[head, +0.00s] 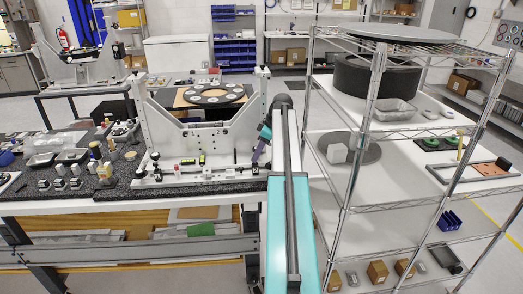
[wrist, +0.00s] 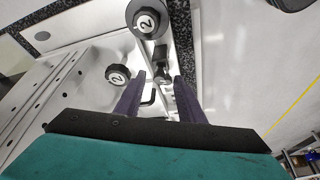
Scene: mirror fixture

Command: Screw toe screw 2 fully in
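A black knob marked 2 (wrist: 146,20) is at the top, and another marked 2 (wrist: 117,75) is left of the fingers. Neither knob is between the fingers.
A wire shelf rack (head: 372,130) with bins and plates stands close on the right. Several small jars and parts (head: 75,170) lie on the table's left part.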

